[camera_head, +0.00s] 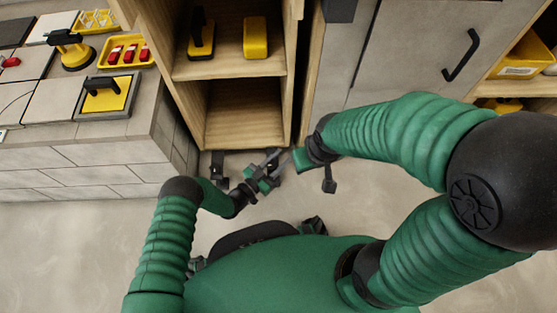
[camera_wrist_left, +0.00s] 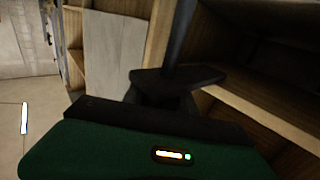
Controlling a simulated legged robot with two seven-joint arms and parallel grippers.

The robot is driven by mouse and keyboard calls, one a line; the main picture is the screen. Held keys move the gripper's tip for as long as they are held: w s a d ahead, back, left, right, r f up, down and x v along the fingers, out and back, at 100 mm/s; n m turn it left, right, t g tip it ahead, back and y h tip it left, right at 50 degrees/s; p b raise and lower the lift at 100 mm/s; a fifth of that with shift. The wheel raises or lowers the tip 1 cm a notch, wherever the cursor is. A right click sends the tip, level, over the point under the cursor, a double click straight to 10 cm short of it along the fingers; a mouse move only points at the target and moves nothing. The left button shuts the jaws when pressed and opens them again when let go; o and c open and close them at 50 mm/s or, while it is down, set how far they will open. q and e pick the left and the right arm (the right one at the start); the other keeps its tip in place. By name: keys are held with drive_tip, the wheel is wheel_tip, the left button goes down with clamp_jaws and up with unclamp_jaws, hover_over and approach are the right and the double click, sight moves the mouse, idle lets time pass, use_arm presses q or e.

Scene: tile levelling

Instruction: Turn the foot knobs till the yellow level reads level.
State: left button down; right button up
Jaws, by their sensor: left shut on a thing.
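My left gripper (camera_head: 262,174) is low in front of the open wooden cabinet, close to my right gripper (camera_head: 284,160). The two overlap in the head view, so I cannot tell whether they touch. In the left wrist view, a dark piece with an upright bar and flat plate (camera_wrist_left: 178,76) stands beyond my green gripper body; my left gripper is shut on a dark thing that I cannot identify. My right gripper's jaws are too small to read. A yellow square with a black handle (camera_head: 105,97) lies on the tiled counter; I cannot tell whether it is the level. I cannot make out foot knobs.
The wooden cabinet (camera_head: 240,136) has a yellow block (camera_head: 255,37) and a black-handled tool (camera_head: 201,35) on its upper shelf. The tiled counter (camera_head: 75,160) at left carries yellow trays (camera_head: 126,50). A grey door (camera_head: 415,55) stands at right. The floor (camera_head: 60,230) is clear at left.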

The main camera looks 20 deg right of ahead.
idle(0.4)
use_arm(q)
drive_tip(key=c, duration=1)
unclamp_jaws()
drive_tip(key=shift+s+a+r, duration=0.1)
drive_tip(key=shift+a, duration=0.1)
drive_tip(key=p+v, duration=0.1)
drive_tip(key=v, duration=0.1)
drive_tip(key=p+v, duration=0.1)
drive_tip(key=p, duration=0.1)
drive_tip(key=p+v, duration=0.1)
drive_tip(key=v, duration=0.1)
drive_tip(key=shift+s+a+r, duration=0.1)
drive_tip(key=shift+a+r, duration=0.2)
drive_tip(key=shift+a, duration=0.05)
drive_tip(key=p+v, duration=0.4)
drive_tip(key=v, duration=0.6)
drive_tip(key=shift+a+f, duration=0.35)
drive_tip(key=shift+f, duration=0.1)
